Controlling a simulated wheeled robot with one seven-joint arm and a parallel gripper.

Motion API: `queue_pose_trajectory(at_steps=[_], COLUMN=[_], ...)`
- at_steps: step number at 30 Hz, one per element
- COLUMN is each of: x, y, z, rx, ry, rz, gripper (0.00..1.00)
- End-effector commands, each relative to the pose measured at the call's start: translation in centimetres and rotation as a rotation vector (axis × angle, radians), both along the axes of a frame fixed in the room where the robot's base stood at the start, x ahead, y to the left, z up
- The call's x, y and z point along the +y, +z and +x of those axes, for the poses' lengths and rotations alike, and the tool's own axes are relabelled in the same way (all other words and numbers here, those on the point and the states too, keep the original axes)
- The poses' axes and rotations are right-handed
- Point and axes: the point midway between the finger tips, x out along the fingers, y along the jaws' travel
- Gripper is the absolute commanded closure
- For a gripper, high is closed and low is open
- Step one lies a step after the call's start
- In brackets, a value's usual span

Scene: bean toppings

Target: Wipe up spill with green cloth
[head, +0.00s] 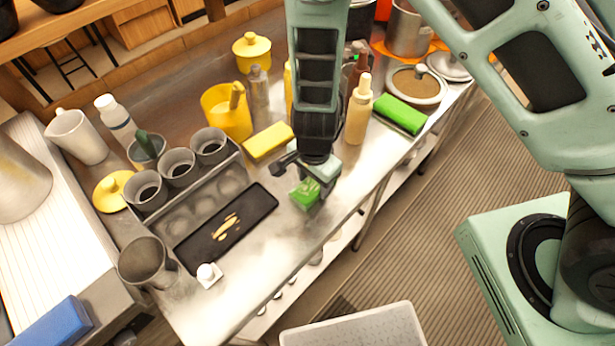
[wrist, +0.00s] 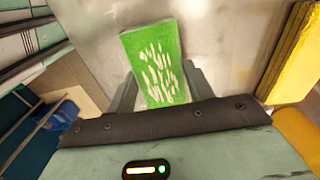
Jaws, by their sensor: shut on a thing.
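My gripper (head: 310,176) is shut on a small green cloth (head: 305,194), low over the steel counter to the right of a black tray. In the wrist view the cloth (wrist: 152,62) sits between the two fingers, with pale streaks on its face. I cannot tell whether it touches the counter. A tan spill (head: 227,226) lies in smears on the black tray (head: 255,207).
A yellow block (head: 268,141) lies behind my gripper, and a larger green block (head: 400,115) lies at the right. A tan bottle (head: 358,110) stands nearby. A rack with grey cups (head: 178,167) stands left of the tray.

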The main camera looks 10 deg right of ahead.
Motion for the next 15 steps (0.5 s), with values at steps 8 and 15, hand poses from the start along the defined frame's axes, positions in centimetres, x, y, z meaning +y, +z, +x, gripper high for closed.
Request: queue_pose_trajectory(at_steps=[8, 15], x=[-0.46, -0.36], y=[-0.08, 0.02], z=[-0.72, -0.58], rx=[0.003, 0.003], ry=[0.0, 0.001], rz=[-0.002, -0.002], gripper=[0.68, 0.68])
